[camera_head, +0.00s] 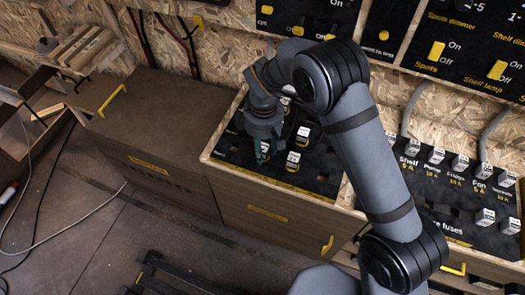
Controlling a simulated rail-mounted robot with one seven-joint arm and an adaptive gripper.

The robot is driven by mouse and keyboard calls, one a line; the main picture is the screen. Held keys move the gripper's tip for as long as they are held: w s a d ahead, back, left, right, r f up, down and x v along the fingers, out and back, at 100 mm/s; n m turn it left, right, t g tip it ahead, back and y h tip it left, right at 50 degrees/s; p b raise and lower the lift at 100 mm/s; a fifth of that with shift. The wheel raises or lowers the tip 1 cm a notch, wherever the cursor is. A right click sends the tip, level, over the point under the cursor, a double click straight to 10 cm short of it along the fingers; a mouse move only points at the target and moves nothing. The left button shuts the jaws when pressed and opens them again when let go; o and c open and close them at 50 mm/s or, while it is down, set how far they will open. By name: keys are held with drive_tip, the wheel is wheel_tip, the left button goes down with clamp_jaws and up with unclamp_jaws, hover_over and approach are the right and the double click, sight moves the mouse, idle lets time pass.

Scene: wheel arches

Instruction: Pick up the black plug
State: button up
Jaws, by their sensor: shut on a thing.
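My gripper (263,150) points down over the black panel (318,184) on the wooden cabinet. It is shut on a small plug (265,156), mostly hidden between its fingers; only a pale part shows, so I cannot tell its full colour. I cannot tell whether this plug is still seated in the panel or just above it. Two similar pale-and-dark plugs stand to the right of my gripper, one nearer (293,162) and one farther (303,136). Another (286,104) shows behind it, partly covered by my arm.
More labelled fuses (411,148) stand on the panel at right. Switch boards (455,35) hang on the chipboard wall behind. A brown cabinet (155,130) with a yellow handle stands at left. Cables (45,240) lie on the floor.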

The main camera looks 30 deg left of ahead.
clamp_jaws()
